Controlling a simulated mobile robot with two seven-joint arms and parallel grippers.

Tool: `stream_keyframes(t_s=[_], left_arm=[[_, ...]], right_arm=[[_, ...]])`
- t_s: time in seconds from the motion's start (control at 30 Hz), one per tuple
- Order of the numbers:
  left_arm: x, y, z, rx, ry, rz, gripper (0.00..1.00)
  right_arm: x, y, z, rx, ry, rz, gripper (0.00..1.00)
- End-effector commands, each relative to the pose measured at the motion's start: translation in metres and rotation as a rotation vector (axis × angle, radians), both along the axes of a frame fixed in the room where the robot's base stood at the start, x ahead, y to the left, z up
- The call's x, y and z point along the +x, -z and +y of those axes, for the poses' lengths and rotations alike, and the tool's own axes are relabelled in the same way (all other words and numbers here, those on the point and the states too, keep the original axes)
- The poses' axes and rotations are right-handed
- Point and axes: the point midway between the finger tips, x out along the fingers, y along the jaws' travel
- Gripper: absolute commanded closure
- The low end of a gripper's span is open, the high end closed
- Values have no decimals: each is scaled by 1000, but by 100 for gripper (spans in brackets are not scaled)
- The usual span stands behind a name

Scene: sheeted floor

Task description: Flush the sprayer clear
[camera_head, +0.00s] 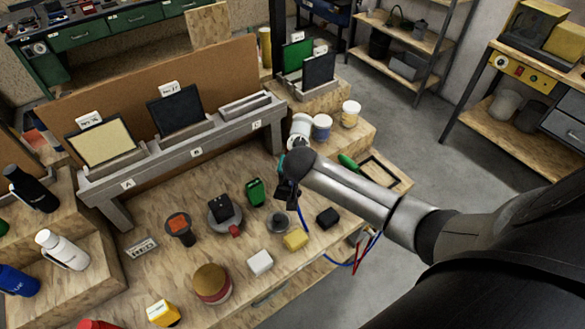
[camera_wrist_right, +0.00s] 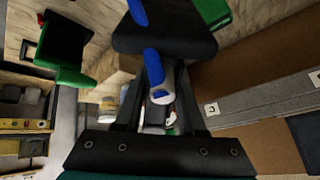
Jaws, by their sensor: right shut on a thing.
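My right arm comes in from the right in the camera_head view. Its gripper (camera_head: 288,187) is above the workbench, shut on a small dark piece that looks like the sprayer. A blue hose (camera_head: 302,217) hangs below the gripper. In the right wrist view a dark block (camera_wrist_right: 165,38) lies beyond the fingers. A blue tube (camera_wrist_right: 152,62) runs from the block to a grey ring (camera_wrist_right: 161,96) between the fingers. The fingers hide much of the held piece. My left gripper is not in view.
A white jar (camera_head: 300,126) and a blue-sided jar (camera_head: 322,128) stand just beyond the gripper. A yellow block (camera_head: 295,239), a white block (camera_head: 260,262) and a black block (camera_head: 327,217) lie on the bench nearer me. A grey rack (camera_head: 190,150) holds panels at the back left.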

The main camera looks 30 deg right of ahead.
Motion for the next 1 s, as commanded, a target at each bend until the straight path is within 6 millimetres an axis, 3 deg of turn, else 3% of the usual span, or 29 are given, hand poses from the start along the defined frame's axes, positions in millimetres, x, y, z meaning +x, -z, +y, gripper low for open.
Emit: stream_keyframes(t_s=[0.2,0.23,0.37,0.63,1.0], left_arm=[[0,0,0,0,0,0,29],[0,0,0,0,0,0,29],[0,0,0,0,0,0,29],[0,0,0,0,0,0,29],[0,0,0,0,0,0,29]], right_arm=[[2,-3,0,-1,-1,-9,100],[2,-3,0,-1,-1,-9,62],[2,-3,0,-1,-1,-9,76],[3,-8,0,0,-1,-11,76],[3,-42,0,-1,-1,-11,76]])
